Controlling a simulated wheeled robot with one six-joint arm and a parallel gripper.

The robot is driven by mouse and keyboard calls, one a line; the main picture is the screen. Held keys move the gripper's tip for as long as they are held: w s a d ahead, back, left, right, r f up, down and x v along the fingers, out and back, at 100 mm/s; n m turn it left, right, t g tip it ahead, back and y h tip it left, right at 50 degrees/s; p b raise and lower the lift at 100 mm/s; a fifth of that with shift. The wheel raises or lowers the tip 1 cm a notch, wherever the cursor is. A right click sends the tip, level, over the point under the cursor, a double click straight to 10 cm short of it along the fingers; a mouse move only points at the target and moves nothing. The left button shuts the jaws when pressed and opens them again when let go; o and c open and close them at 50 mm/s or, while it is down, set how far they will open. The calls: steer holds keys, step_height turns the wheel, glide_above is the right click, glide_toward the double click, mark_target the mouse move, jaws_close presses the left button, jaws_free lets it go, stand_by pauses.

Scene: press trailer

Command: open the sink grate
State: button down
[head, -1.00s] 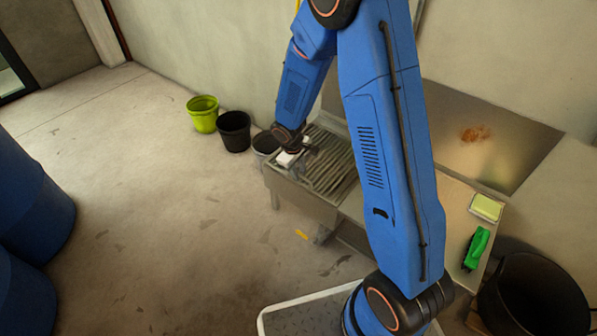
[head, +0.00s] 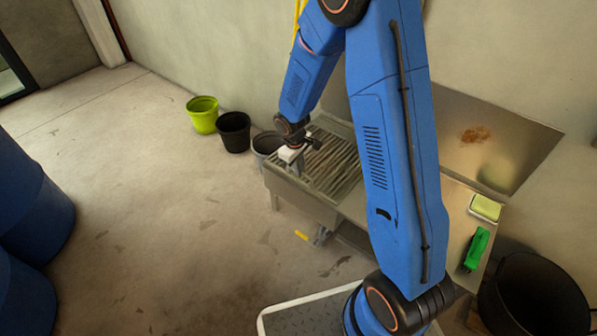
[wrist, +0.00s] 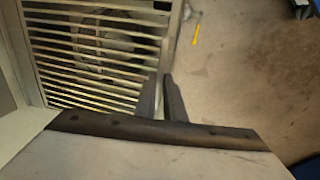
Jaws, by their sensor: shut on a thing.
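The sink grate (head: 333,165) is a metal frame with parallel slats on the sink at the wall. In the wrist view the grate (wrist: 95,50) fills the upper left, with a rounded shape dimly visible below its slats. My gripper (head: 298,168) is at the grate's left end, by the sink's outer edge. In the wrist view the two dark fingers of my gripper (wrist: 162,85) are close together on the grate's border. They are shut on it. The exact contact is partly hidden. I cannot tell clearly how far the grate is tilted.
A grey bucket (head: 265,143), a black bucket (head: 234,132) and a lime bucket (head: 203,115) stand left of the sink. A green brush (head: 475,250) and a sponge dish (head: 485,208) lie on the counter. A yellow-ended item (head: 301,235) is on the floor.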

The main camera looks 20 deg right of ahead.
steer(key=w+d+r+g+y, duration=0.1)
steer(key=w+d+r+y, duration=0.1)
steer(key=r, duration=0.6)
steer(key=w+d+r+g+y, duration=0.2)
steer(key=w+d+r, duration=0.2)
steer(key=d+r, duration=0.3)
steer(key=shift+w+r, duration=0.3)
steer(key=shift+r, duration=1)
steer(key=shift+d, duration=0.1)
steer(key=c, duration=1.8)
jaws_free()
steer(key=shift+d+f, duration=0.1)
steer(key=shift+f, duration=0.05)
steer(key=shift+c, duration=0.2)
steer(key=v, duration=1.7)
steer(key=shift+w, duration=0.2)
